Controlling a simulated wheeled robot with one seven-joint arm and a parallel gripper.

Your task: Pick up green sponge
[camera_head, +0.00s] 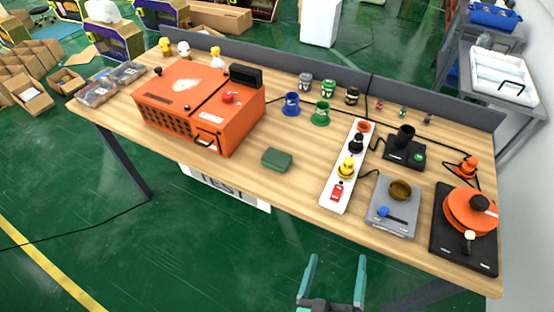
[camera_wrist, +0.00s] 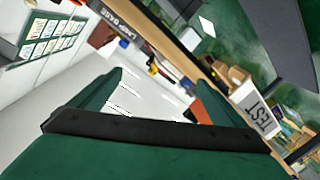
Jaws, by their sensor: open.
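The green sponge (camera_head: 277,159) is a small dark green block lying flat on the wooden table (camera_head: 245,188), right of the orange box and near the front edge. My gripper (camera_head: 337,262) is open and empty, with two teal fingers spread apart. In the head view it shows in front of the table, lower and to the right of the sponge, apart from it. In the wrist view my gripper's fingers (camera_wrist: 158,92) also stand apart with nothing between them. I cannot make out the sponge in the wrist view.
An orange box (camera_head: 185,110) stands left of the sponge. A white strip (camera_head: 330,197) with small coloured items lies to its right. Blue (camera_head: 291,104) and green (camera_head: 320,114) cups stand behind it. A grey scale (camera_head: 381,222) and black-and-orange device (camera_head: 448,240) sit at the right.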

